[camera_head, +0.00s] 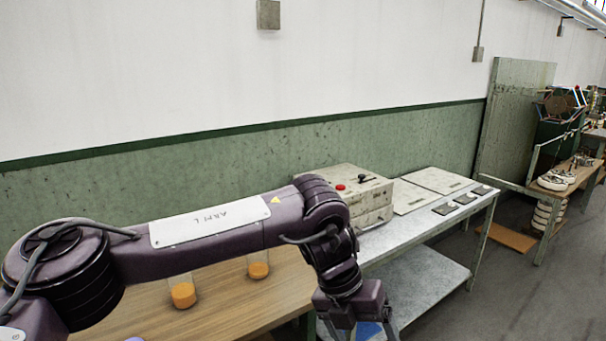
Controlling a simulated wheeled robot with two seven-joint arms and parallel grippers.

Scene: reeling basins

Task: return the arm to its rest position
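My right gripper is not in view.
Two clear glasses with orange contents, one nearer (183,294) and one farther (258,268), stand on the wooden table (235,305) close to my arm. A metal bench (430,222) bears a control box (350,190) and flat plates. Open floor lies at right.

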